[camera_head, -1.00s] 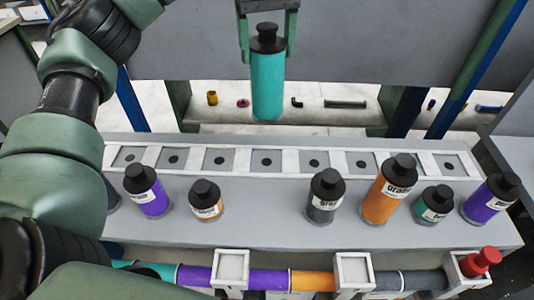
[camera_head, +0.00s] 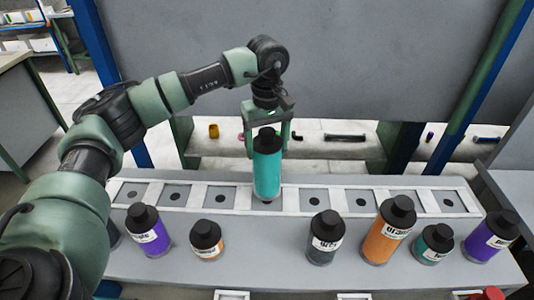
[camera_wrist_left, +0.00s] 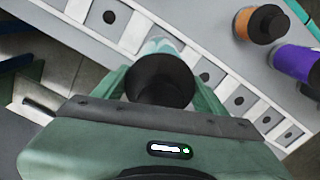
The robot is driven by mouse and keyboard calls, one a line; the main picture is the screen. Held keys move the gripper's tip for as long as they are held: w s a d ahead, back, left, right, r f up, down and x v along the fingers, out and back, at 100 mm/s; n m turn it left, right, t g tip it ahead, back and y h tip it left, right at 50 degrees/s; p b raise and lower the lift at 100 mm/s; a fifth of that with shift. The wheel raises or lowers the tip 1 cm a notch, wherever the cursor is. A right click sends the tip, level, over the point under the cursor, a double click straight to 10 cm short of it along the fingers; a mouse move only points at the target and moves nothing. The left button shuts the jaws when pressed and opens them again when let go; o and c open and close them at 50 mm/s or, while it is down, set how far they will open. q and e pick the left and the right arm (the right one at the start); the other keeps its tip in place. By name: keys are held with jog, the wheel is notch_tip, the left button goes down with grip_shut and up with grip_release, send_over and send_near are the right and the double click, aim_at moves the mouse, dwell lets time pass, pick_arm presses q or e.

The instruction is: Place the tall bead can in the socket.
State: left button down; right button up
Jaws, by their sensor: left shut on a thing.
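The tall teal can with a black cap (camera_head: 267,170) is upright in my left gripper (camera_head: 267,136), which is shut on it near the cap. The can's lower end is at one square socket (camera_head: 267,205) in the middle of the white-framed row; I cannot tell whether it is inside or just above it. In the left wrist view the black cap (camera_wrist_left: 160,80) is between the fingers, and hides most of the can and the socket below. My right gripper is not in view.
Other sockets, each with a dark hole, lie empty on both sides. In front stand a purple can (camera_head: 150,232), a short orange can (camera_head: 207,241), a grey can (camera_head: 323,240), a tall orange can (camera_head: 386,235), a short teal can (camera_head: 434,245) and another purple can (camera_head: 487,238).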

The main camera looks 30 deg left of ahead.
pick_arm(q)
notch_tip(320, 180, down, 4)
jog(key=shift+r+p, duration=0.25)
jog(key=shift+p, duration=0.3)
jog(key=shift+f, duration=0.2)
jog(key=shift+f+b, duration=0.2)
jog(key=shift+b, duration=0.1)
jog(key=shift+c, duration=0.7)
grip_release()
jog(key=shift+r, duration=0.15)
